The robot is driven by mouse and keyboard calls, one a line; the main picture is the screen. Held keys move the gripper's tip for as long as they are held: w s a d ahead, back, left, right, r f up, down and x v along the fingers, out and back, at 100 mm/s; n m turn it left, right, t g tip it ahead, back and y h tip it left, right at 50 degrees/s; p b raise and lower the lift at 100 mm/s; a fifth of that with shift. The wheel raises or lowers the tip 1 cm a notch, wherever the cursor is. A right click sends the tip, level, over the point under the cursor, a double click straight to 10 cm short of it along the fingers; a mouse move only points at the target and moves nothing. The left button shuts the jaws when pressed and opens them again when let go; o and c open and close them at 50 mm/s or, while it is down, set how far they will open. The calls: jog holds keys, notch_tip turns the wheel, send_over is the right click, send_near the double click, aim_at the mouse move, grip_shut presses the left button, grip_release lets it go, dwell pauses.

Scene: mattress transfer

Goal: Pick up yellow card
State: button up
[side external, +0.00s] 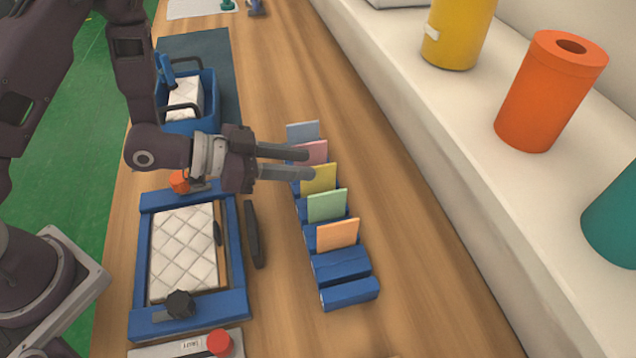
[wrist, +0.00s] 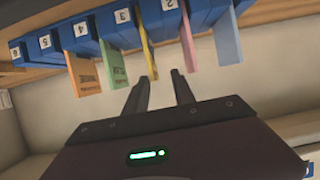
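The yellow card (side external: 320,180) stands upright in a slot of a blue card rack (side external: 345,268), between the pink card (side external: 316,151) and the green card (side external: 327,206). My gripper (side external: 308,164) is open, with its two fingers pointing at the row. One finger appears beside the top of the yellow card, the other nearer the pink card. In the wrist view, my gripper (wrist: 163,79) has its left fingertip close to the end of the yellow card (wrist: 148,47) and its right fingertip close to the pink card (wrist: 188,42). I cannot tell whether they touch.
An orange card (side external: 338,235) and a blue card (side external: 303,131) also stand in the rack. A blue frame holds a quilted white pad (side external: 184,252); a blue bin (side external: 207,118) stands behind. Yellow, orange (side external: 549,95) and teal cylinders stand on the right ledge. Wood right of the rack is clear.

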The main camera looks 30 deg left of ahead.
aim_at(333, 169)
jog(key=x, duration=0.7)
jog(key=shift+s+d+r, duration=0.2)
jog(key=shift+s+d, duration=0.1)
grip_shut()
